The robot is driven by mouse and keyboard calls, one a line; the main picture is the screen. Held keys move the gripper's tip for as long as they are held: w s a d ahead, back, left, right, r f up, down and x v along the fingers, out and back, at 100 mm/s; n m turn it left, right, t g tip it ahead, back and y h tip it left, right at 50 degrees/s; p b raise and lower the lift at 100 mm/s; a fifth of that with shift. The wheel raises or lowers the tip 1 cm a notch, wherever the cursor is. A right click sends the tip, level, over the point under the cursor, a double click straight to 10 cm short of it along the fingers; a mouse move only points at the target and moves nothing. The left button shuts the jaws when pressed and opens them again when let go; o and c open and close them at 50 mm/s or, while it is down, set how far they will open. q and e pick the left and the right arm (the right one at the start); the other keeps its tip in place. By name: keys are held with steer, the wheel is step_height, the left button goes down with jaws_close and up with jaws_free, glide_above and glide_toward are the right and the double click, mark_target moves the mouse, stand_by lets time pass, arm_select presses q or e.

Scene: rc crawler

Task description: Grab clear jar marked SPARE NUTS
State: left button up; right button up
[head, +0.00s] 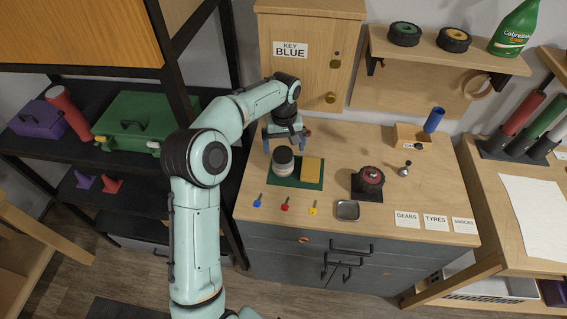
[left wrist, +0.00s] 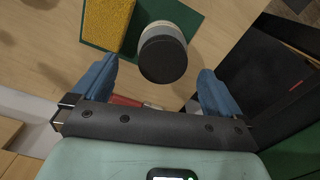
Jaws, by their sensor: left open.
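A jar with a dark lid and pale body (head: 283,167) stands upright on a green mat (head: 310,184) on the wooden counter. No writing on it can be read. In the left wrist view its round dark lid (left wrist: 163,58) shows ahead, between the lines of the two fingers. My left gripper (head: 285,141) is open and empty, just behind the jar in the head view. Its blue fingers (left wrist: 158,78) are apart, one to each side of the jar in the left wrist view. Whether they touch it cannot be told. My right gripper is not in view.
A yellow sponge-like block (head: 312,168) lies beside the jar on the mat. Coloured keys (head: 285,204), a metal dish (head: 347,210) and a wheel on a black stand (head: 368,180) are nearby. A wooden cabinet marked KEY BLUE (head: 300,75) stands behind.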

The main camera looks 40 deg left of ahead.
arm_select(q)
step_height(320, 180, down, 2)
steer(key=shift+w+f, duration=0.1)
steer(key=shift+w, duration=0.05)
steer(key=shift+a+f, duration=0.15)
steer(key=shift+f, duration=1.15)
steer(key=shift+a+f, duration=0.15)
steer(key=shift+f, duration=1.15)
steer(key=c, duration=1)
